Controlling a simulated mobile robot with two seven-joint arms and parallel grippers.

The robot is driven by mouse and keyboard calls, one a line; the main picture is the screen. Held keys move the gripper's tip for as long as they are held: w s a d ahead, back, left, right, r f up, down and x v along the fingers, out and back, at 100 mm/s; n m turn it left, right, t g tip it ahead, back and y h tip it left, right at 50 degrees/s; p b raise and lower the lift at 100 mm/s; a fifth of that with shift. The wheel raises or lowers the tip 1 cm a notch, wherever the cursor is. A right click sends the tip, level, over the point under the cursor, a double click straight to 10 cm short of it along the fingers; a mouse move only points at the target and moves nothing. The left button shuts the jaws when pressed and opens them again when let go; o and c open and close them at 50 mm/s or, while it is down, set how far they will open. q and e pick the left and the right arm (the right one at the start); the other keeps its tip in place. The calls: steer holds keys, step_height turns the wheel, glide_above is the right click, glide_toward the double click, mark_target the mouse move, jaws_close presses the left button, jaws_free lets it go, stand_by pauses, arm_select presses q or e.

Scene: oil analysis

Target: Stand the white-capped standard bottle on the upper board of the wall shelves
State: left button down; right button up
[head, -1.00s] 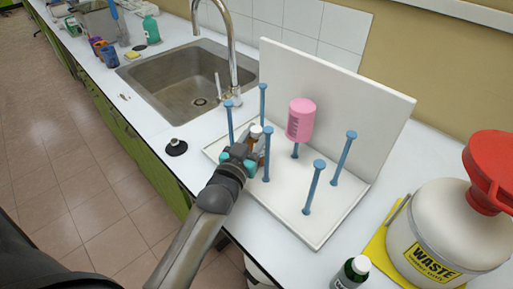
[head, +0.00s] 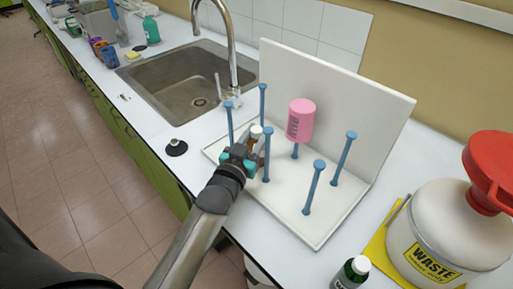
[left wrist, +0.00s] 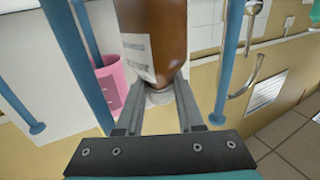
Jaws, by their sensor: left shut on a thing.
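A brown bottle with a white cap (head: 256,131) is in my left gripper (head: 246,151), among the blue pegs of the drying rack. In the left wrist view, the brown bottle (left wrist: 152,35) with a pale label stands between the two fingers of my left gripper (left wrist: 157,105), which are shut on it. Blue pegs rise on both sides of it there. Another bottle, dark green with a white cap (head: 359,265), stands at the bottom edge of the head view. The wall shelves are not in view, and neither is my right gripper.
The white drying rack (head: 320,235) has several blue pegs and a tall back panel; a pink cup (head: 301,119) hangs on one peg. A white waste drum (head: 440,225) with a red funnel (head: 490,170) stands right. The sink (head: 180,85) with its tap lies behind left.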

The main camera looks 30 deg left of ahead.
arm_select(q)
steer(key=shift+f, duration=0.25)
